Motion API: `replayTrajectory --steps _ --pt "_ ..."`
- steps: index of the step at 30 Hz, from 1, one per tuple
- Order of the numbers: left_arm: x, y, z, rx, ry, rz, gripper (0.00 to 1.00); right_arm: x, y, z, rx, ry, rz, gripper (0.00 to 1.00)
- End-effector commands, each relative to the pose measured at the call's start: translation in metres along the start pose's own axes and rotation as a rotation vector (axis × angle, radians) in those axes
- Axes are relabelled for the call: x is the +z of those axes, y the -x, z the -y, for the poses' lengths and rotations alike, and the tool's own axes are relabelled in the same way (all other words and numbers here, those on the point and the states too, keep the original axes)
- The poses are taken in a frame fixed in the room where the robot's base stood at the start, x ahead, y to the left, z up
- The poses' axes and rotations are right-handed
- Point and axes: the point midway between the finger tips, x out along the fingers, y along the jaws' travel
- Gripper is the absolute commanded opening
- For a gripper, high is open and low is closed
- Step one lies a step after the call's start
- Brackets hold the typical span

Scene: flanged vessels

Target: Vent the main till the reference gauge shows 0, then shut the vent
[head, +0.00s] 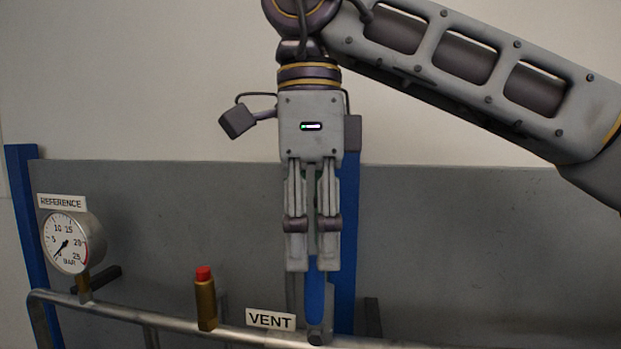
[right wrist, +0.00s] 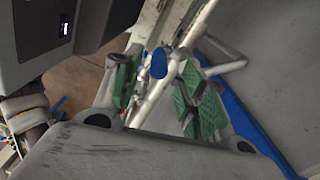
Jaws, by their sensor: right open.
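The round white reference gauge (head: 68,243) stands at the left of the head view under a REFERENCE label. Its dark needle points to the lower left, near the low end of the scale; the exact value is too small to read. The blue vent handle (head: 314,292) stands upright above the pipe beside the VENT label (head: 270,320). My right gripper (head: 313,268) points down over it, its fingertips around the handle's upper end. In the right wrist view the blue handle end (right wrist: 159,63) shows between the open green pads, with gaps either side. My left gripper is out of view.
A brass fitting with a red cap (head: 205,298) stands on the silver pipe (head: 110,311), left of the VENT label. A grey panel (head: 460,250) with blue posts (head: 348,240) rises behind.

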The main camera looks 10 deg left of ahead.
Motion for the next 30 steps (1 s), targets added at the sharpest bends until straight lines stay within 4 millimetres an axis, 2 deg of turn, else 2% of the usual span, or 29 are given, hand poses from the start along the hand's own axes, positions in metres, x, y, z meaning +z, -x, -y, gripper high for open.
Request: replayTrajectory --steps 18,30 --pt "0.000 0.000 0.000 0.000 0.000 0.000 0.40 0.001 0.041 0.000 0.001 -0.001 -0.002 0.42" --pt "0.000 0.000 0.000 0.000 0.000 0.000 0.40 0.001 0.057 0.000 0.000 0.000 0.000 0.42"
